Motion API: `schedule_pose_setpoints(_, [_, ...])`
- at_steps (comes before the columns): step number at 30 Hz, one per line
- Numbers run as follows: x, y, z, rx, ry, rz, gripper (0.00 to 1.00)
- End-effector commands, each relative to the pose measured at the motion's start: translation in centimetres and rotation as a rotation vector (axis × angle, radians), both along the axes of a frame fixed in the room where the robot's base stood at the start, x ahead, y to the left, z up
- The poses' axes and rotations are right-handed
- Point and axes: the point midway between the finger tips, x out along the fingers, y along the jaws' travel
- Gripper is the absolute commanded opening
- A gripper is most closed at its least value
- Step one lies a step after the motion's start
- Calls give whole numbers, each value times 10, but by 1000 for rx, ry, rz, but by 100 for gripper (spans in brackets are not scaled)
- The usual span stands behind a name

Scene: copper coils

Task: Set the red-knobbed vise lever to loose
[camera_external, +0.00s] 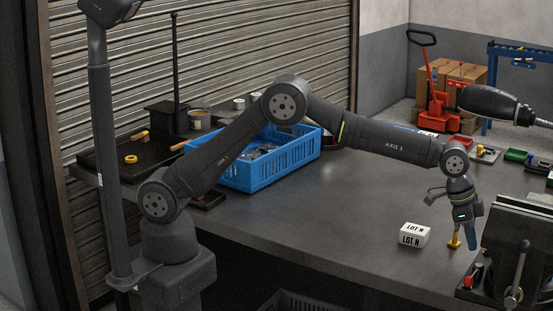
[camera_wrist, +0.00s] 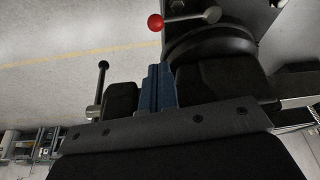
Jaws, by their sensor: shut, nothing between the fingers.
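The dark vise (camera_external: 515,240) stands at the right edge of the bench in the external view. A red knob (camera_external: 468,281) shows low at its left front. In the wrist view the red knob (camera_wrist: 155,22) is at the left end of a short metal lever, with a grey ball at its right end. The lever lies nearly level in that picture. My gripper (camera_external: 471,245) points down, left of the vise and above the red knob in the external view. Its blue fingers (camera_wrist: 158,88) are together and empty, apart from the knob.
A yellow post (camera_external: 454,239) is close left of my gripper. A blue crate (camera_external: 255,172) stands farther back. The bench middle is clear.

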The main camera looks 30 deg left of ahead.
Motion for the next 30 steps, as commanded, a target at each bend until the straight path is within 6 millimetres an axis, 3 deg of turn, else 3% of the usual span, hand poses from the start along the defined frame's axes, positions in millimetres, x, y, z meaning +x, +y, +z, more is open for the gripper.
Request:
schedule_pose_setpoints(5, [1,-5,-17,4,0,-1,0])
schedule_pose_setpoints(12, [4,-20,-59,3,-1,-1,0])
schedule_pose_setpoints(18, [6,-30,-84,2,-2,0,0])
schedule_pose_setpoints(30, [7,-34,-93,0,-3,0,0])
